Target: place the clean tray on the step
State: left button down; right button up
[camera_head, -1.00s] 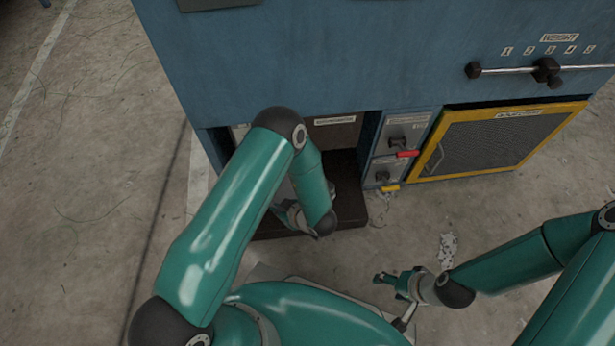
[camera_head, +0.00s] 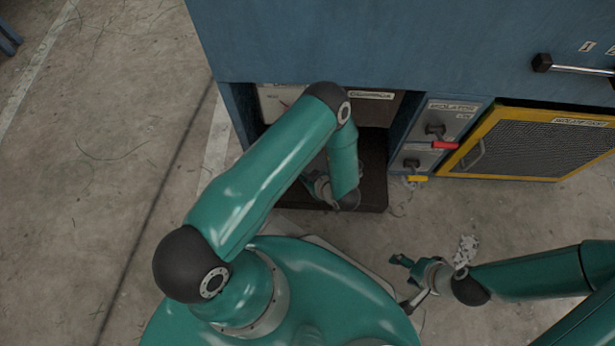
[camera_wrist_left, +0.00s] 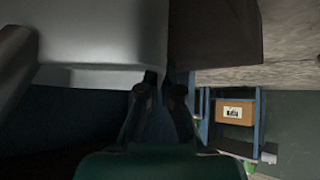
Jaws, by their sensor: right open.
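A dark brown step (camera_head: 374,178) juts from the bottom of the recess in the blue machine. My left arm reaches down over it and hides part of the recess. My left gripper (camera_head: 315,188) is low at the step's left part, mostly hidden by the arm. In the left wrist view, its two dark fingers (camera_wrist_left: 161,100) point at the join of a large pale grey surface (camera_wrist_left: 105,35) and a dark brown one (camera_wrist_left: 213,35). I cannot tell whether the grey surface is the tray, or whether the fingers hold it. My right gripper (camera_head: 405,280) is open and empty above the floor.
The blue machine (camera_head: 400,45) stands ahead. A speckled scrap (camera_head: 467,248) lies near my right gripper. The concrete floor at left is clear.

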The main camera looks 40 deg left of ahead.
pick_arm(q)
jog(key=shift+f, duration=0.55)
pick_arm(e)
jog(key=shift+f, duration=0.25)
pick_arm(q)
jog(key=c, duration=1.3)
grip_release()
